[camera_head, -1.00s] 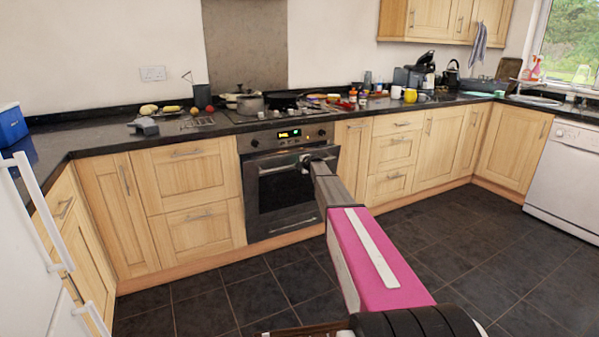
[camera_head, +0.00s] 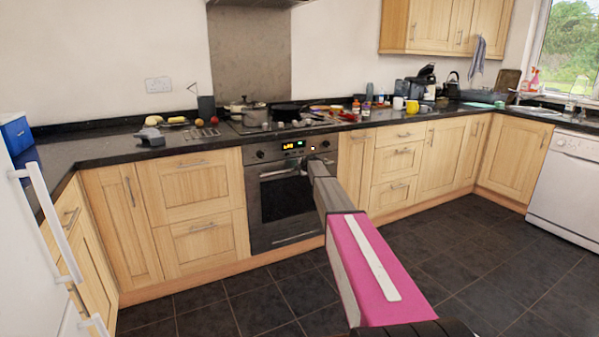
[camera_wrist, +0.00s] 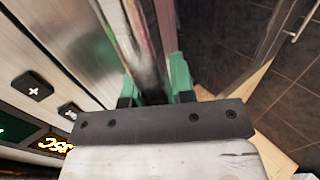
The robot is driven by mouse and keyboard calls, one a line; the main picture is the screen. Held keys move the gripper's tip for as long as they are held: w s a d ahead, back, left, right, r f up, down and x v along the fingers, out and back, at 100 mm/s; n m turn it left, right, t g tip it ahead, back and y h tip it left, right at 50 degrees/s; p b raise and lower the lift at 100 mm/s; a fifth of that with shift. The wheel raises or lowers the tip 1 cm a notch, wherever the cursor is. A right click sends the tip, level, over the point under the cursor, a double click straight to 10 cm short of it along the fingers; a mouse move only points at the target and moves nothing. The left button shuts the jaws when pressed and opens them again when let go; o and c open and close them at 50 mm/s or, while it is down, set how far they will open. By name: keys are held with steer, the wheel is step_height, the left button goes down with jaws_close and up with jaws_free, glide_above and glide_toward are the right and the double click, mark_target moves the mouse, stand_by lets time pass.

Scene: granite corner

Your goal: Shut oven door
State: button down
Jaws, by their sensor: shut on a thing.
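The oven (camera_head: 254,212) is built into the base units under the hob. Its dark-glass door (camera_head: 284,198) stands upright, flush or nearly flush with the front; a small gap cannot be ruled out. My gripper (camera_head: 314,163) is at the upper right of the door, partly hidden by my arm. In the wrist view, the green fingertips of my gripper (camera_wrist: 153,88) are shut around the oven door handle (camera_wrist: 146,62). The oven's control panel (camera_wrist: 60,95), with plus button and lit display, is close on the left.
The worktop (camera_head: 100,148) holds pans, bottles, mugs and food. Wooden drawers (camera_head: 198,180) flank the oven on the left and more units (camera_head: 395,165) on the right. A white fridge (camera_head: 30,250) stands at near left, a white dishwasher (camera_head: 570,190) at right. The tiled floor (camera_head: 460,260) is clear.

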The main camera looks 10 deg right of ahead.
steer(key=shift+s+a+f, duration=0.1)
steer(key=shift+s+f, duration=0.1)
steer(key=shift+f, duration=0.2)
steer(key=c, duration=1)
jaws_free()
steer(key=shift+o, duration=0.2)
steer(key=shift+w+r, duration=0.1)
steer(key=shift+r, duration=0.15)
steer(key=v, duration=1)
steer(key=shift+s, duration=0.3)
steer(key=shift+r, duration=0.15)
